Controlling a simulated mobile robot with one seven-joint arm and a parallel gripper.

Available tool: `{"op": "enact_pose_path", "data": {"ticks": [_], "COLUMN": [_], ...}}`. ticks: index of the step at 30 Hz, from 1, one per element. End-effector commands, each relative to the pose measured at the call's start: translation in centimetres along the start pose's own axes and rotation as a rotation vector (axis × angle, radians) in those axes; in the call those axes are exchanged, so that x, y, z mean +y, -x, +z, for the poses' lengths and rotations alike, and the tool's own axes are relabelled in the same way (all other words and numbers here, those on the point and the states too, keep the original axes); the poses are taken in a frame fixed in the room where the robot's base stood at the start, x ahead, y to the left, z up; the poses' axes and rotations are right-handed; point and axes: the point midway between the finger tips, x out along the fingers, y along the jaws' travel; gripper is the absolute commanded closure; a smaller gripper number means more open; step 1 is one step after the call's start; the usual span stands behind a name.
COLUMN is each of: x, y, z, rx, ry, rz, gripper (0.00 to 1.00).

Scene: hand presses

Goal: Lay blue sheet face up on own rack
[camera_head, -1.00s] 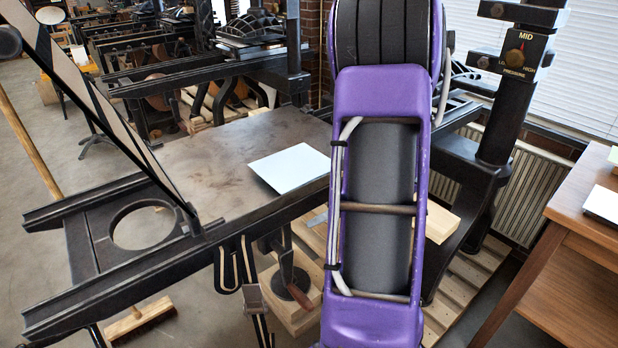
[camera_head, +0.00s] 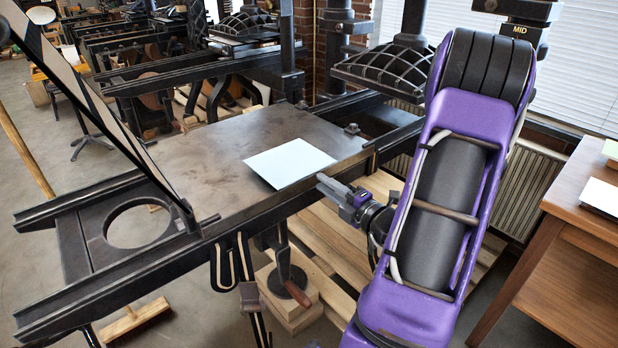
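A pale bluish-white sheet (camera_head: 289,163) lies flat on the dark metal bed (camera_head: 215,150) of the nearest press, close to its right front edge. I cannot tell whether it is the blue sheet or which face is up. My gripper (camera_head: 322,182) is beside the press's front rail, just right of the sheet's near corner, apart from the sheet as far as I can see. Its fingers are small and seen from the side, so their opening is unclear. No rack is recognisable in view.
The hinged frame (camera_head: 95,115) of the press rises at the left. The ribbed platen (camera_head: 383,72) hangs behind my arm. A wooden table (camera_head: 570,235) at the right carries a white stack (camera_head: 601,197) and a greenish item (camera_head: 611,149). Wooden slats (camera_head: 335,250) lie below.

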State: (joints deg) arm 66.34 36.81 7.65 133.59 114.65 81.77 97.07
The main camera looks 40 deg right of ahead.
Motion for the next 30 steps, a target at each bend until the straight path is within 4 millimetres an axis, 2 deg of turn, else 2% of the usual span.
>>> {"op": "enact_pose_path", "data": {"ticks": [6,12,25,30], "x": [0.1,0.1,0.0,0.0], "y": [-3.2,-5.0,-5.7,-5.6], "z": [-0.1,-0.1,0.0,0.0], "rx": [0.003,0.003,0.001,0.001], "ry": [0.001,0.000,0.001,0.001], "rz": [-0.001,-0.001,-0.002,-0.002], "gripper": [0.76,0.76,0.76,0.92]}}
